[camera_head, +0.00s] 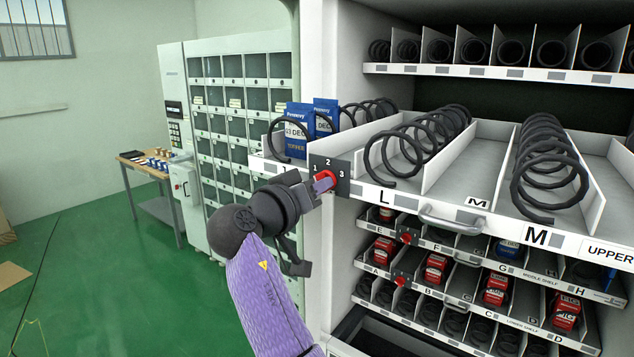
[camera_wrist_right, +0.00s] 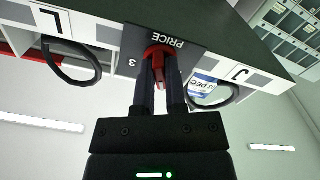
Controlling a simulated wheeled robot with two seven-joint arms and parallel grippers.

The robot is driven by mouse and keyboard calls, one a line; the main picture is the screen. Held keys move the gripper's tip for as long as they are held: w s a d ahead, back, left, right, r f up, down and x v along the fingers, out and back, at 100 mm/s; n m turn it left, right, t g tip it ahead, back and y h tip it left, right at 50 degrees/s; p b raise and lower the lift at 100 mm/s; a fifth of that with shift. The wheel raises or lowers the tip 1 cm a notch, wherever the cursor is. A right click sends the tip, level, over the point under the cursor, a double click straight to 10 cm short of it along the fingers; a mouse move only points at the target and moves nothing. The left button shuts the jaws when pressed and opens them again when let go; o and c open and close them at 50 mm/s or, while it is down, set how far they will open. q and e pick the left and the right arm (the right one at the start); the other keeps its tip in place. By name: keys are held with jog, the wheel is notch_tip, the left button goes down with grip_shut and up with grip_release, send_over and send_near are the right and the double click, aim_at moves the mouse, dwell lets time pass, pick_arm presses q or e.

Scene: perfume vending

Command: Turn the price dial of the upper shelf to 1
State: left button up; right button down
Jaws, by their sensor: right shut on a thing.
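The price dial (camera_head: 330,179) is a red knob on a dark plate (camera_head: 343,163) marked 1, 2 and 3, at the front left of the pulled-out upper shelf (camera_head: 480,218). My right gripper (camera_head: 319,184) reaches it from the lower left and is shut on the knob. In the right wrist view, the red dial (camera_wrist_right: 158,54) sits between my right gripper's fingers (camera_wrist_right: 160,72), below the word PRICE, with the 3 at its left. The fingers partly cover the knob, so I cannot tell which number it points to. My left gripper is not in view.
Black coils stand in the upper shelf's lanes, and blue boxes (camera_head: 299,128) stand in its left lane. A shelf handle (camera_head: 447,220) sticks out to the right of the dial. A side table (camera_head: 160,170) and open green floor (camera_head: 110,270) lie left.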

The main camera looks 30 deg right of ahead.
jog(key=shift+r+n+p, duration=0.2)
jog(key=shift+n+p, duration=1.5)
jog(key=shift+n, duration=1.8)
jog(key=c, duration=0.7)
grip_release()
jog(key=shift+f, duration=0.15)
jog(key=shift+a, duration=0.1)
jog(key=b+v, duration=0.4)
jog(key=v, duration=0.6)
